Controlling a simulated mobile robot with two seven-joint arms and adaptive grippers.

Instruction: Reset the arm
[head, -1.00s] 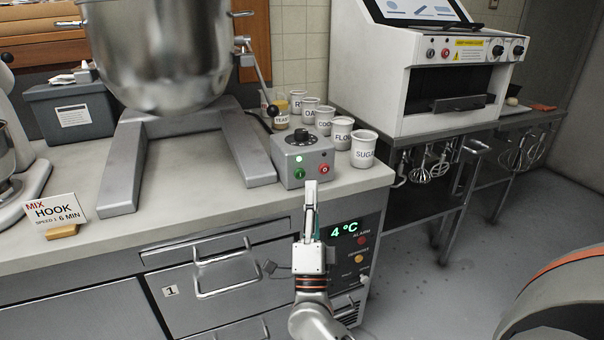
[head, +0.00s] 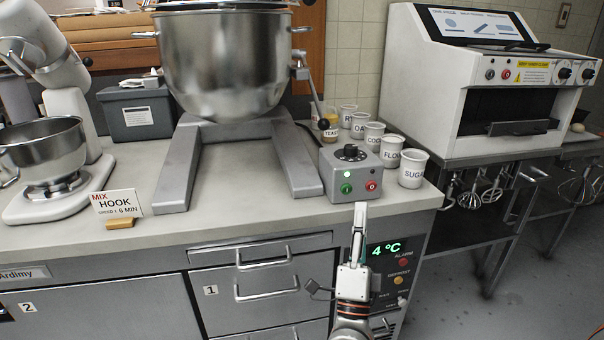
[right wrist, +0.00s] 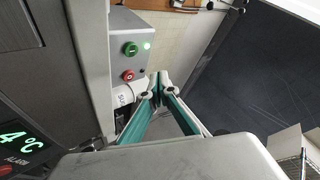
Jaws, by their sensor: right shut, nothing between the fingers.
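My right gripper (head: 360,210) is in front of the counter's front edge, just below the grey control box (head: 350,172). It points up, is shut and holds nothing. In the right wrist view its fingertips (right wrist: 160,78) meet, with the control box's green and red buttons (right wrist: 130,50) ahead and to the left. The fingers look apart from the buttons. My left gripper is in neither view.
The big mixer bowl (head: 222,65) stands behind the counter edge (head: 100,243). Labelled cups, including the sugar cup (head: 412,169), sit right of the control box. A white machine (head: 490,75) stands at the right. Open floor (head: 530,290) lies at the lower right.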

